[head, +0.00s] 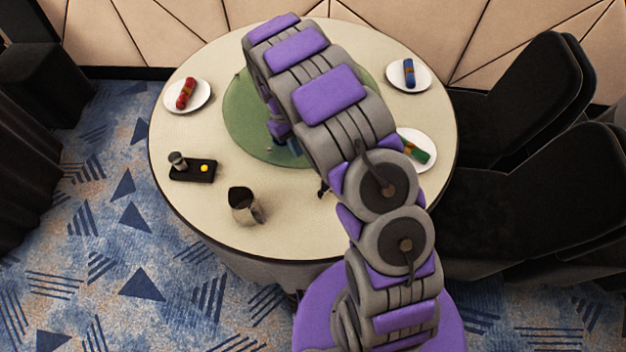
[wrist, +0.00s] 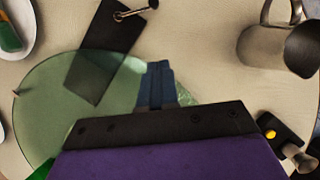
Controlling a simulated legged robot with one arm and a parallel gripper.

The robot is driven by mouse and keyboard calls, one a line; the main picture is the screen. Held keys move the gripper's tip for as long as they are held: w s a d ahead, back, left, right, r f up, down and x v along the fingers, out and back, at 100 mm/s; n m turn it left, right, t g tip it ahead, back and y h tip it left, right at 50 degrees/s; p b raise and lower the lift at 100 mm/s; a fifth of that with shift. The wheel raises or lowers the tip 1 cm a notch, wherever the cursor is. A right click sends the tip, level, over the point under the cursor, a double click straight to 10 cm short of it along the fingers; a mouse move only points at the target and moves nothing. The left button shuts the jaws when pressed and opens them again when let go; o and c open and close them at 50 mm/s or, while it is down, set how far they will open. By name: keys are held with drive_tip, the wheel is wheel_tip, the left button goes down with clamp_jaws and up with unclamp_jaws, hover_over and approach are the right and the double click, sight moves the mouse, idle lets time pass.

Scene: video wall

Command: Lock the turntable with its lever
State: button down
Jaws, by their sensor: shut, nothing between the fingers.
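The turntable (head: 240,125) is a green, see-through disc in the middle of the round table; it also shows in the wrist view (wrist: 50,90). In the wrist view, a small metal lever (wrist: 135,13) lies at the end of a dark plate (wrist: 108,35) that reaches under the disc's edge. In the head view, a small dark piece (head: 323,188) beside my arm seems to be this lever. My gripper (wrist: 160,67) is shut and empty above the disc, apart from the lever. In the head view, my arm hides most of my gripper and part of the disc.
A metal jug (head: 243,205) and a black tray (head: 190,171) with a small cylinder and yellow button stand on the front left of the table. White plates with red (head: 187,93), blue (head: 409,73) and green (head: 414,150) rolled napkins lie around it. Black chairs (head: 530,120) stand right.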

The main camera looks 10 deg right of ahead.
drive_tip(key=b+x, duration=0.2)
drive_tip(key=x, duration=0.7)
drive_tip(key=shift+s+f, duration=0.15)
drive_tip(key=shift+f, duration=0.2)
drive_tip(key=shift+s+d+f+b, duration=0.2)
drive_tip(key=shift+s+b, duration=0.1)
drive_tip(key=shift+s, duration=0.1)
drive_tip(key=shift+s+d+f+b, duration=0.1)
drive_tip(key=shift+s+d+b, duration=0.15)
drive_tip(key=shift+s, duration=0.15)
drive_tip(key=shift+s+d+r+b, duration=0.15)
drive_tip(key=shift+s+d, duration=0.1)
drive_tip(key=shift+s, duration=0.25)
drive_tip(key=shift+s+d+f+b, duration=0.15)
drive_tip(key=shift+s+d, duration=0.15)
drive_tip(key=shift+s, duration=0.25)
drive_tip(key=shift+r, duration=0.15)
drive_tip(key=shift+s+n+p, duration=0.35)
drive_tip(key=shift+n+p, duration=0.15)
drive_tip(key=shift+p, duration=0.3)
